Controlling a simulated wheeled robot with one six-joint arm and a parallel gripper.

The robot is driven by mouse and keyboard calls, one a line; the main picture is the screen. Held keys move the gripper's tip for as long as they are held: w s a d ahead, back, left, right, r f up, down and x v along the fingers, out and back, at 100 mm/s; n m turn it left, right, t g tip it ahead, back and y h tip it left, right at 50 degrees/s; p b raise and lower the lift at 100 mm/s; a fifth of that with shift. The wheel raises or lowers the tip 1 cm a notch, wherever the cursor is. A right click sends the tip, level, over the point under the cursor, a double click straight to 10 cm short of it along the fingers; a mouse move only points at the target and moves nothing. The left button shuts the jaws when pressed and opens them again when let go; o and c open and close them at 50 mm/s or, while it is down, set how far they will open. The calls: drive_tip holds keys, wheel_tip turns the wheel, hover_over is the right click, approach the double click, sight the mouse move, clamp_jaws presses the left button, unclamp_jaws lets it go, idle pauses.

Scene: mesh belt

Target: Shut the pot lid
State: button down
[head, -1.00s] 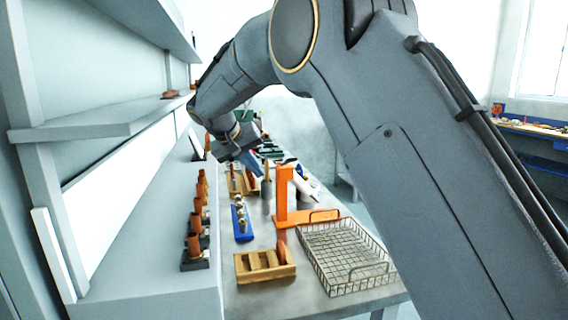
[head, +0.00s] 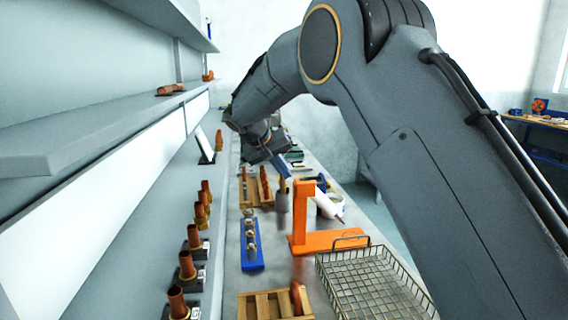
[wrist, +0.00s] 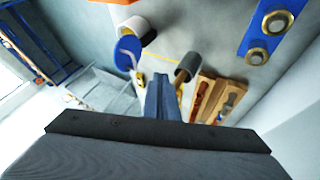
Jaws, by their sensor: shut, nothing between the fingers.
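The pot (wrist: 143,27) is white with a dark open mouth in the wrist view. Its round blue lid (wrist: 127,53) stands raised at the pot's side, so the mouth is uncovered. In the head view my gripper (head: 281,161) is above the bench, left of and beyond the pot.
A grey cup (wrist: 188,67) with a handled tool stands close to my fingers, beside a wooden tool rack (wrist: 206,98). An orange stand (head: 300,225), a blue holder (head: 251,247) and a wire basket (head: 370,285) are nearer. A shelf wall lines the left.

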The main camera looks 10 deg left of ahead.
drive_tip(key=w+d+f+p, duration=0.3)
drive_tip(key=w+d, duration=0.1)
drive_tip(key=d, duration=0.1)
drive_tip(key=shift+d+f, duration=0.2)
drive_tip(key=shift+d, duration=0.15)
idle(0.3)
